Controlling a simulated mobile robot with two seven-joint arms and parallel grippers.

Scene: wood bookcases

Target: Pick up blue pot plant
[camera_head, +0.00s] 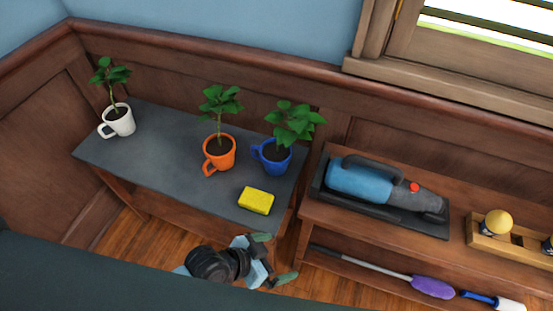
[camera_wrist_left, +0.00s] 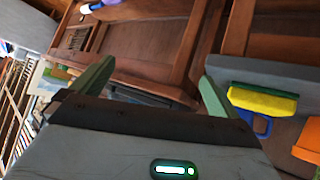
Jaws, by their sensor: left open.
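The blue pot plant (camera_head: 276,155) is a blue mug with a handle and a green leafy plant. It stands upright at the right end of the grey tabletop (camera_head: 150,160). Part of the blue mug also shows in the left wrist view (camera_wrist_left: 262,124), behind the yellow sponge. My left gripper (camera_head: 274,258) is open and empty, in front of the table's front right corner, apart from the plant. Its two green fingers (camera_wrist_left: 155,85) are spread in the left wrist view. My right gripper is not in view.
An orange pot plant (camera_head: 219,153) stands left of the blue one, and a white pot plant (camera_head: 119,121) at the far left. A yellow sponge (camera_head: 256,200) lies near the front edge. A lower wooden bookcase (camera_head: 330,215) bears a handheld vacuum (camera_head: 370,184) at right.

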